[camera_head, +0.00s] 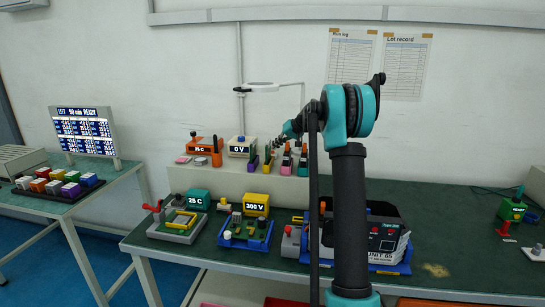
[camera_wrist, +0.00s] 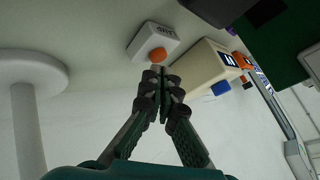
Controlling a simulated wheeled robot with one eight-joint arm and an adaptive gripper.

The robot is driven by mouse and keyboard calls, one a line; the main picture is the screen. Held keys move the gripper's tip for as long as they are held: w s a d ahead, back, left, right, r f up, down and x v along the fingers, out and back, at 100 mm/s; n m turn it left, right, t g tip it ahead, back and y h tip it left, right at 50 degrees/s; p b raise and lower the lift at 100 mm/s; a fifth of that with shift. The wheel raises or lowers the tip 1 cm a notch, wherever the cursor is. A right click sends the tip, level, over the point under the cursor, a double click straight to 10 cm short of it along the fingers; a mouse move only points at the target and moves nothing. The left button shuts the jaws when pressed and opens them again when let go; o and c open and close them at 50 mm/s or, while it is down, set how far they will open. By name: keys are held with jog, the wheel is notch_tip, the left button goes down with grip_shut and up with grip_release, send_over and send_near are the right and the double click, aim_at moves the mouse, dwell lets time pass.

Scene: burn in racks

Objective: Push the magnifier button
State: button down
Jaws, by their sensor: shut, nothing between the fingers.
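In the head view my gripper (camera_head: 279,141) points left over the shelf, and I cannot make out the white box there.
A cream box (camera_wrist: 195,75) with a display stands right of the button, and a white post with a disc (camera_wrist: 28,68) stands left, in the wrist view. Coloured tools (camera_head: 285,160) crowd the shelf (camera_head: 240,185) near my gripper. Several test units fill the green bench (camera_head: 450,240).

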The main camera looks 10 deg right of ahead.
jog(key=shift+r, duration=2.75)
